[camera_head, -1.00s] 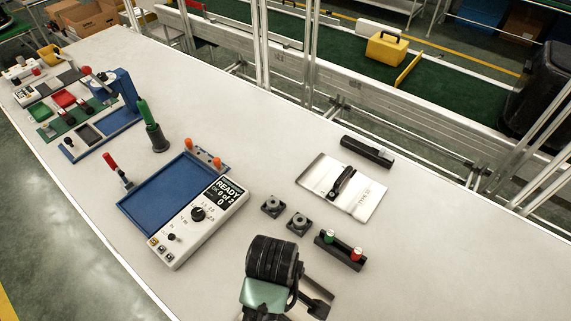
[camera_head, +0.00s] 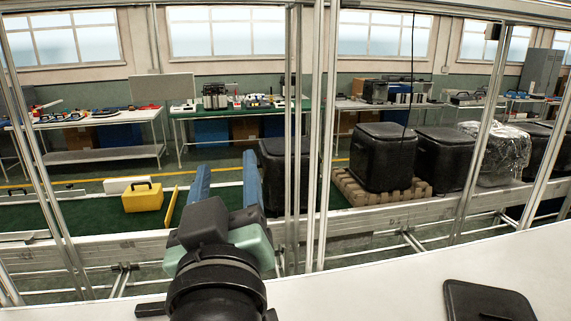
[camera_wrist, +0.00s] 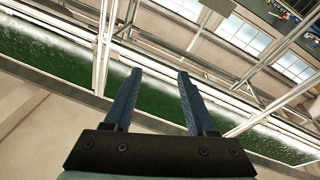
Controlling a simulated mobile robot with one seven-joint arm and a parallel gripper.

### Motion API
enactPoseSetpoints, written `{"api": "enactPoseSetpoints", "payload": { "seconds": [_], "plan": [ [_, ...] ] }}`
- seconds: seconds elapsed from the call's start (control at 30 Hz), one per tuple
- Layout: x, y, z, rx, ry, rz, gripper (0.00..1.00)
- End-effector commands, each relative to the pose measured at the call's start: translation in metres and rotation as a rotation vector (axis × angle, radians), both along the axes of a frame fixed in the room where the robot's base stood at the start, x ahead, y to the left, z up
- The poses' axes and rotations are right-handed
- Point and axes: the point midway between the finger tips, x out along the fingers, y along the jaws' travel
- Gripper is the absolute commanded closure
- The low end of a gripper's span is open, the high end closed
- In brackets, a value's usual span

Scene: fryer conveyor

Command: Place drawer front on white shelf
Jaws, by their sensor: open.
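My gripper (camera_head: 225,168) reaches away over the far edge of the near table, in front of the floor channel, with its two blue fingers apart and nothing between them. The wrist view also shows the open gripper (camera_wrist: 159,76) and its empty gap. No drawer front can be made out for certain in the present views. A flat dark panel (camera_head: 487,301) with rounded corners lies on the near table at the lower right, well apart from my gripper. A pale lower shelf (camera_head: 103,154) shows under the far-left table; I cannot tell whether it is the white shelf.
Metal uprights (camera_head: 322,130) and a long pale rail (camera_head: 375,222) stand beyond the table (camera_head: 370,285). A yellow case (camera_head: 142,198) rests on the green strip. Large black bins (camera_head: 383,157) stand behind. The near tabletop is mostly clear left of the dark panel.

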Motion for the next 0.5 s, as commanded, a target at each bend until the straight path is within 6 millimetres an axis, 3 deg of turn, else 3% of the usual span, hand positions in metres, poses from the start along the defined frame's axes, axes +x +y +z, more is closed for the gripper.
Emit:
{"api": "enactPoseSetpoints", "payload": {
  "seconds": [0.03,0.1,0.2,0.33,0.5],
  "plan": [
    [-0.015,-0.021,0.043,0.076,-0.127,-0.022,0.43],
    [-0.037,-0.042,0.089,0.167,-0.276,-0.030,0.43],
    [-0.070,-0.064,0.133,0.253,-0.440,-0.024,0.43],
    [-0.096,-0.076,0.161,0.306,-0.554,-0.009,0.43],
    [-0.102,-0.079,0.167,0.320,-0.583,-0.003,0.43]
  ]
}}
